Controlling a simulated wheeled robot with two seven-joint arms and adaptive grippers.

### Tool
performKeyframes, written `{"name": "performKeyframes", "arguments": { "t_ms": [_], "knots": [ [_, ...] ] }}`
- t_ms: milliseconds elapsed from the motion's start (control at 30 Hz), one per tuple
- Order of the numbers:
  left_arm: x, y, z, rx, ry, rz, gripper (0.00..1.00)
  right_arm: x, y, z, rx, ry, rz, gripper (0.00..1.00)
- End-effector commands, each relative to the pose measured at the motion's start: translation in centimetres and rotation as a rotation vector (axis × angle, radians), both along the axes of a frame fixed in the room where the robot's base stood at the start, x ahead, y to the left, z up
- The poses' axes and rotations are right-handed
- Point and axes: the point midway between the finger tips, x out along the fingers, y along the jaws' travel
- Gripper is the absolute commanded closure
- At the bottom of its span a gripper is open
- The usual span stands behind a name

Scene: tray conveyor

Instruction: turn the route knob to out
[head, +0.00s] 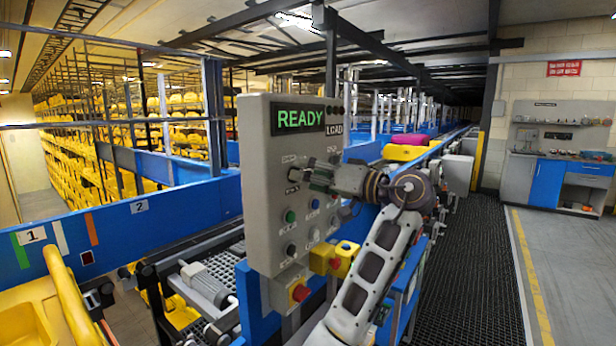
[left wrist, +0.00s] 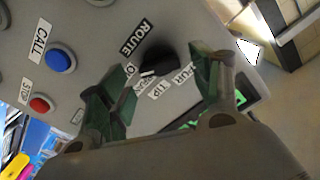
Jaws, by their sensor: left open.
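The grey control panel (head: 258,190) stands in the middle of the head view, with a green READY display at its top. My left gripper (head: 301,178) is at the panel's face and hides part of it. In the left wrist view the black route knob (left wrist: 158,60) sits by its ROUTE label. The open fingers of my left gripper (left wrist: 160,82) are on either side of the knob, apart from it. A white mark on the knob's near edge points toward the small position labels, which are partly hidden or hard to read. My right gripper is not in view.
A blue CALL button (left wrist: 61,61) and a red button (left wrist: 40,104) are on the panel beside the knob. A red stop button on a yellow box (head: 300,292) is below. Conveyors run behind; a blue-doored workbench (head: 547,182) stands at right.

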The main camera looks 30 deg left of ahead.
Motion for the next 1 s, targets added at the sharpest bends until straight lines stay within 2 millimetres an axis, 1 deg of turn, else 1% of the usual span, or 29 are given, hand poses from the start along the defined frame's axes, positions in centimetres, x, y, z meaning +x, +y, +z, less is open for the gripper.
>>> {"name": "performKeyframes", "arguments": {
  "t_ms": [267, 500, 700, 833, 1000],
  "knots": [
    [-0.2, -3.4, 0.0, 0.0, 0.0, -0.001, 0.36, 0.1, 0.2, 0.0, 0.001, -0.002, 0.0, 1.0],
    [-0.5, -7.1, 0.0, 0.001, 0.001, -0.003, 0.36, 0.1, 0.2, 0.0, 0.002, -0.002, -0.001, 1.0],
    [-0.7, -9.5, 0.0, 0.0, 0.001, -0.001, 0.36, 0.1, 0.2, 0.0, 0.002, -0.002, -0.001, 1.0],
    [-0.8, -10.5, 0.0, 0.002, 0.001, -0.001, 0.36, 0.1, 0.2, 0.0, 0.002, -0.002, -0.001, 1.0],
    [-0.8, -11.0, 0.0, 0.001, 0.0, -0.001, 0.36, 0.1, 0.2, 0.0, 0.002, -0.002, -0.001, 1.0]
  ]
}}
